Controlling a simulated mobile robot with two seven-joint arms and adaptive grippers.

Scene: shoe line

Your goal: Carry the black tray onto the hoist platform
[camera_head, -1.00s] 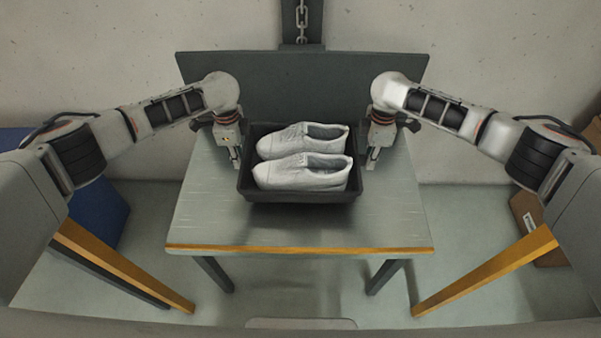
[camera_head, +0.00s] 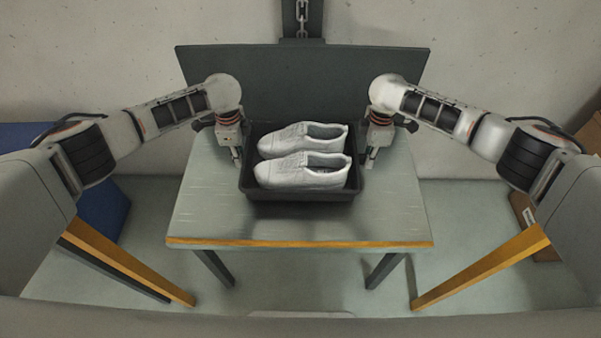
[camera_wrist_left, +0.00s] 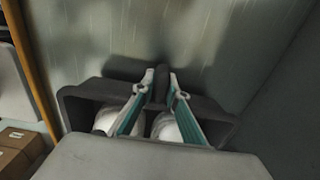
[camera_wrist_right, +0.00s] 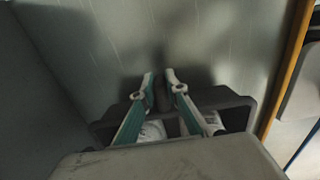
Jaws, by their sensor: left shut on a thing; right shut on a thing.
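The black tray (camera_head: 300,197) is level over the middle of the grey hoist platform (camera_head: 215,220), with a pair of white shoes (camera_head: 302,170) in it. My left gripper (camera_head: 237,160) is shut on the tray's left wall, and my right gripper (camera_head: 371,160) is shut on its right wall. A soft shadow lies on the platform around the tray. I cannot tell whether the tray's underside touches the platform.
A dark upright panel (camera_head: 300,85) closes the platform's back, with a chain (camera_head: 302,18) above it. A yellow strip (camera_head: 300,243) marks the front edge. Bare platform lies in front of the tray and at both sides. A blue object (camera_head: 100,215) stands at left; a cardboard box (camera_head: 527,215) at right.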

